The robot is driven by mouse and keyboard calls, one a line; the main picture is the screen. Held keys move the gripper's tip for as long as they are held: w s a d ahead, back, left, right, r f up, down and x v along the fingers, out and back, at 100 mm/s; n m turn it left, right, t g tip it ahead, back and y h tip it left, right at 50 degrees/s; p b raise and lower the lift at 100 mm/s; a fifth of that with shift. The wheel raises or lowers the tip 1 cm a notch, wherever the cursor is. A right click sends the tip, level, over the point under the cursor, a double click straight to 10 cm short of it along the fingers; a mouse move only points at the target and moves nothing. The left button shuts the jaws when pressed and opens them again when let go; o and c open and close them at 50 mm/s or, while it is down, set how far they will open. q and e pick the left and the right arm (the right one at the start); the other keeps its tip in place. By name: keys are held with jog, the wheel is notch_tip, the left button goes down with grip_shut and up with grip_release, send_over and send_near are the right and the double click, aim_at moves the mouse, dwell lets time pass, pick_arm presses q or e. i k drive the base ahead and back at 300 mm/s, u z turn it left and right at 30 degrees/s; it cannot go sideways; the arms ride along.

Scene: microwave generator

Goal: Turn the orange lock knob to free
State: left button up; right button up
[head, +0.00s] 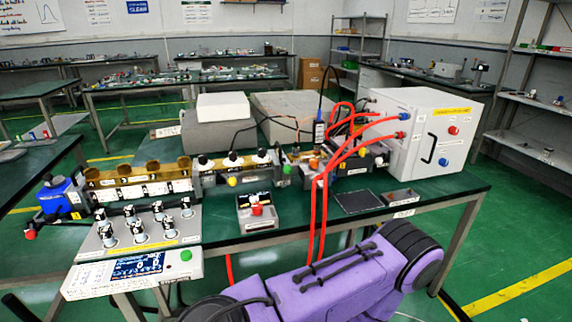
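A small orange knob (314,163) shows on the metal waveguide line, near the middle of the bench. It is too small here for me to tell which way it is turned. A yellow-orange round knob (232,181) sits lower on the same line, further left. Neither of my grippers is in view, and nothing is seen touching the knobs.
A white box (418,135) with a black handle stands at the bench's right end. Red hoses (324,200) run from it and hang over the front edge. A control panel (132,268) is at left. A small red-button box (257,212) sits mid-front.

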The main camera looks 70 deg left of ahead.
aim_at(313, 162)
jog(key=k, duration=0.2)
jog(key=u, duration=1)
